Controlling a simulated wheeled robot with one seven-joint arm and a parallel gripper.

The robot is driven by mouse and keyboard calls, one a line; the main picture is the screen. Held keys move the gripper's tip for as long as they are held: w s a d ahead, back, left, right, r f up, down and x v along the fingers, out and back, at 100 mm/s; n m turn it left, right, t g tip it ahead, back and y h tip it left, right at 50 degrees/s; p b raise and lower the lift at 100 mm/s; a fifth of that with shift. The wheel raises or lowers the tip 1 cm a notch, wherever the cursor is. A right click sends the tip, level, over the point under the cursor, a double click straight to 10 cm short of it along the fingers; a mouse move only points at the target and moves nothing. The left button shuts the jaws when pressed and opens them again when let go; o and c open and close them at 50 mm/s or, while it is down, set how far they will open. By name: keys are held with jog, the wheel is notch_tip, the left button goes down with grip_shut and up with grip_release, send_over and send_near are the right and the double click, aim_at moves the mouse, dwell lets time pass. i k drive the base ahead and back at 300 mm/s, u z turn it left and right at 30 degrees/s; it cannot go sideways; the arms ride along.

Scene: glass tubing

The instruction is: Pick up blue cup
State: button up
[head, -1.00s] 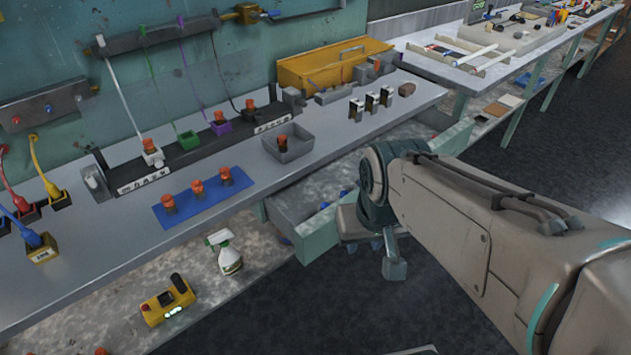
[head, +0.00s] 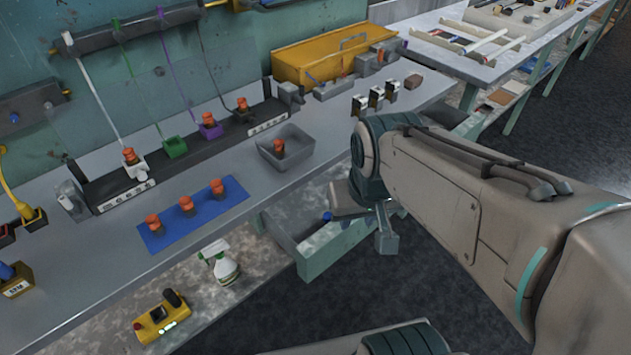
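A small blue patch (head: 327,215) shows at the left side of my gripper, above the open drawer (head: 318,262) under the bench. It may be part of the blue cup, but most of it is hidden and I cannot tell its shape. My gripper (head: 365,228) hangs beside the drawer, pointing down, with one grey finger clearly visible. The other finger is not clear, so I cannot tell the opening or whether anything is between the fingers.
Orange-capped bottles (head: 187,206) stand on a blue mat (head: 165,238) on the bench. A grey bin (head: 298,158) holds another. A spray bottle (head: 222,266) and a yellow device (head: 162,316) are on the lower shelf. Dark floor (head: 440,305) is clear at the right.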

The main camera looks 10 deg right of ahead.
aim_at(326, 215)
jog(key=k, duration=0.5)
jog(key=z, duration=1.1)
jog(key=i, duration=0.65)
jog(key=u, duration=1.5)
